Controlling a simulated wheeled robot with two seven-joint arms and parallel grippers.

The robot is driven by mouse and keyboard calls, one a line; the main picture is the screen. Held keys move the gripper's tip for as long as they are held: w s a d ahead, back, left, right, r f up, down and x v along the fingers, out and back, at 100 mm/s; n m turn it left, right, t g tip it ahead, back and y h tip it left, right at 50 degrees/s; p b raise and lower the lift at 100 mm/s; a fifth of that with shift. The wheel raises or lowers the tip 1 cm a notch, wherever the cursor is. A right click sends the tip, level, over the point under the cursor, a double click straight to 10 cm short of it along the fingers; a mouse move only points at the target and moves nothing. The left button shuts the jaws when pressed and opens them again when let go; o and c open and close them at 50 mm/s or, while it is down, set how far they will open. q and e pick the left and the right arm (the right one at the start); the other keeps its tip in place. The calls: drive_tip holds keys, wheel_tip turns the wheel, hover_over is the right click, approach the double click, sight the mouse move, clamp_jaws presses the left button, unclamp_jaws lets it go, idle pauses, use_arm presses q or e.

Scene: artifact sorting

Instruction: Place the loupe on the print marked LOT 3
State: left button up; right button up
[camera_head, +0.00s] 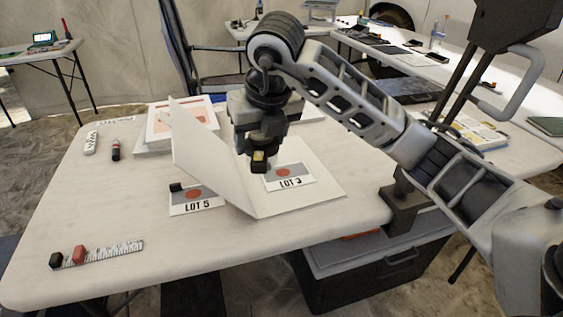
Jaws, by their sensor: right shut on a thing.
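My right gripper (259,160) points down over the open folder (325,193), shut on a small dark thing with a brass-coloured face, which looks like the loupe (259,157). The jaws hide much of it. It is at the left edge of the print marked LOT 3 (290,179), a card with a red disc lying on the folder's right leaf. I cannot tell whether the held thing touches the print. The print marked LOT 5 (197,201) lies on the table left of the folder, with a small black block (176,187) at its upper left corner. My left gripper is out of view.
The folder's left leaf (205,160) stands tilted up. A ruler (115,251) with a black block (56,260) and red block (79,254) lies front left. Papers (185,122), a white item (91,143) and a dark marker (116,149) lie behind. The table's (150,215) left middle is clear.

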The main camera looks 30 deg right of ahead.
drive_tip(key=shift+w+d+m, duration=0.25)
drive_tip(key=shift+d+m, duration=0.05)
drive_tip(key=w+d+f, duration=0.2)
drive_tip(key=d+f, duration=0.1)
drive_tip(key=w+d+f, duration=0.2)
drive_tip(key=w+d, duration=0.1)
drive_tip(key=w+d+f, duration=0.2)
drive_tip(key=d+f, duration=0.1)
drive_tip(key=d, duration=0.1)
drive_tip(key=shift+w+f, duration=0.35)
drive_tip(key=shift+w+d+f+b, duration=0.15)
drive_tip(key=shift+d+f+b, duration=0.05)
drive_tip(key=shift+f, duration=0.8)
drive_tip(key=shift+w+d+f+b, duration=0.1)
drive_tip(key=shift+d+f+b, duration=0.05)
drive_tip(key=shift+f, duration=0.85)
drive_tip(key=o, duration=1)
drive_tip(key=shift+f, duration=0.1)
